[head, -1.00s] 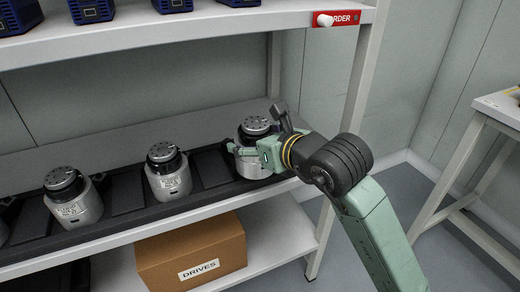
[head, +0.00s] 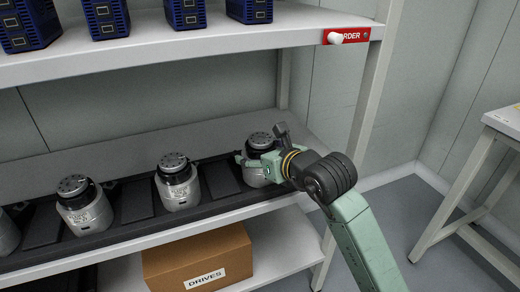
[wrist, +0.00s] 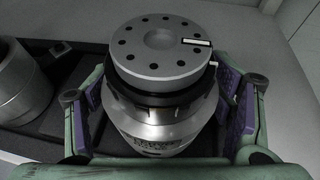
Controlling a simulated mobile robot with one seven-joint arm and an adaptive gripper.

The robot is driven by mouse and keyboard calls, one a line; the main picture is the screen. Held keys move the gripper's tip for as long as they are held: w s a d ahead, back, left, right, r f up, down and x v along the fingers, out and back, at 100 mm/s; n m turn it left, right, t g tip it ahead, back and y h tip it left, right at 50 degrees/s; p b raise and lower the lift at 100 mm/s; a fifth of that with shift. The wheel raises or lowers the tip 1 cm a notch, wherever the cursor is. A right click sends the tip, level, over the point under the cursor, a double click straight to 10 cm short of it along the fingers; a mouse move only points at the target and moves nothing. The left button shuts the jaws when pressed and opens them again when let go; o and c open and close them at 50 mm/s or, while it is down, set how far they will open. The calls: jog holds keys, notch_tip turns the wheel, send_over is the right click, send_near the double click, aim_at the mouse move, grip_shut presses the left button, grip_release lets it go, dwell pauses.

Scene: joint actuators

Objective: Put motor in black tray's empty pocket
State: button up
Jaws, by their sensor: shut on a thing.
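My gripper (head: 259,167) is shut on a silver motor (head: 261,143) with a black collar and a round, holed top. The motor is upright at the right end of the black tray (head: 150,231) on the middle shelf. In the wrist view the two fingers (wrist: 165,112) press the motor (wrist: 158,50) from both sides. The motor's base is hidden, so I cannot tell whether it rests in a pocket or is slightly raised. More motors stand in the tray to the left, including one in the middle (head: 178,188) and another (head: 84,210). Dark flat sections lie between them.
The upper shelf (head: 190,52) holds several blue units (head: 105,15) and hangs above the tray. A red label (head: 347,36) and the shelf post (head: 362,110) are on the right. A cardboard box marked DRIVES (head: 195,258) sits below. A white table (head: 505,122) stands far right.

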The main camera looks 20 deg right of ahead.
jog(key=shift+b, duration=0.3)
jog(key=o, duration=2)
jog(key=shift+f, duration=0.1)
jog(key=shift+c, duration=0.2)
